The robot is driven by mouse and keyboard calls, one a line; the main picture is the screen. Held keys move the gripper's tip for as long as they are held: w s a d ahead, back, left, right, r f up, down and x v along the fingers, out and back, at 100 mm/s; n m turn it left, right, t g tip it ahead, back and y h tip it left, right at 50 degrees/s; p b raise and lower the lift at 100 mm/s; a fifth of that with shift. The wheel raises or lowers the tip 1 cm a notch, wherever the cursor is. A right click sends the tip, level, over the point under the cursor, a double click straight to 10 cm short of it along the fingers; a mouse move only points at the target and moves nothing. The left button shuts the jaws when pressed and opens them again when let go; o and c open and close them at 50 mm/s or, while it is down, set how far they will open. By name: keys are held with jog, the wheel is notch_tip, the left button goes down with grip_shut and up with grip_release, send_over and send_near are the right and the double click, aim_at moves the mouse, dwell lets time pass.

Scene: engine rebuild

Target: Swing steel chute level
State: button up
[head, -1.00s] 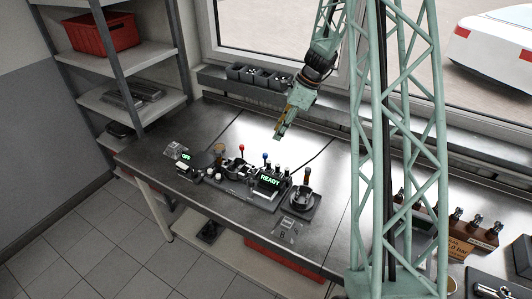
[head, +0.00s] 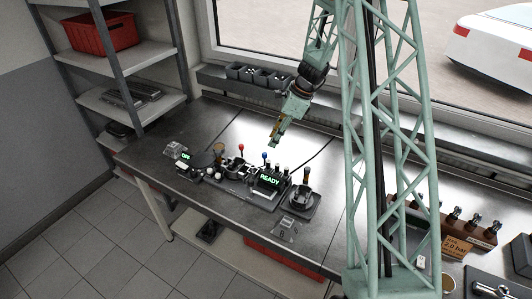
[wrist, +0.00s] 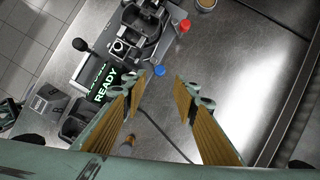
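My gripper (head: 274,142) hangs over the bench behind the device with the READY display (head: 270,181). In the wrist view my gripper (wrist: 168,85) is open and empty, its two fingers apart above the bench top. The READY display (wrist: 105,83) is left of the fingers there. A dark grey metal fixture (wrist: 146,30) sits at the top of the wrist view, and machinery (head: 236,166) stands left of the display in the head view. I cannot clearly tell which part is the steel chute or whether it is level.
A red knob (head: 241,147) and a blue knob (head: 264,156) stand upright among the devices. A round black fixture (head: 301,197) is right of the display. An OFF display (head: 186,156) is at the left. The bench behind is clear up to the window-side bins (head: 255,74).

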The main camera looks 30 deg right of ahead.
aim_at(266, 154)
jog(key=shift+p+x, duration=0.35)
jog(key=shift+x, duration=4.35)
jog(key=shift+c, duration=0.6)
jog(key=c, duration=0.7)
